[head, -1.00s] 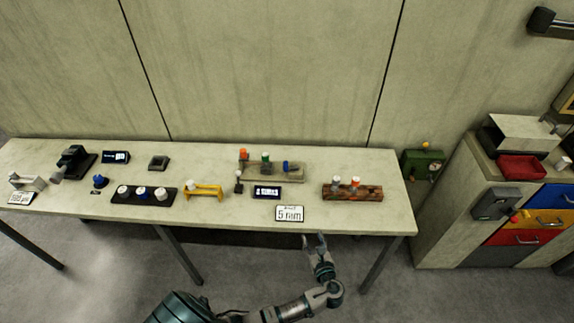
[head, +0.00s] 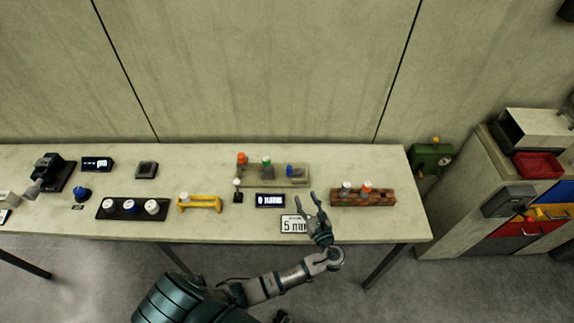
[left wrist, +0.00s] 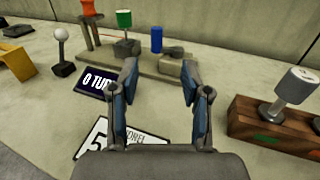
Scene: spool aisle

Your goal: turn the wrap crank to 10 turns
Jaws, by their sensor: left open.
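My left gripper (head: 309,197) is open and empty above the front of the table; its two fingers stand apart in the left wrist view (left wrist: 160,75). Beyond it lies a grey-tan base (head: 298,181) with an orange-topped post (head: 241,158), a green-topped handle (head: 266,161) and a blue handle (head: 289,171). In the left wrist view the green handle (left wrist: 124,19) and blue handle (left wrist: 157,39) stand upright, apart from the fingers. Which handle is the wrap crank is not labelled. A small display (head: 270,200) reads 0 turns; it also shows in the left wrist view (left wrist: 95,82). My right gripper is not seen.
A white-ball lever (head: 238,190) stands left of the display. A card marked 5 (head: 294,224) lies below the gripper. A brown wooden block with knobs (head: 384,197) is at right, a yellow bracket (head: 214,203) at left. A wall closes off the back.

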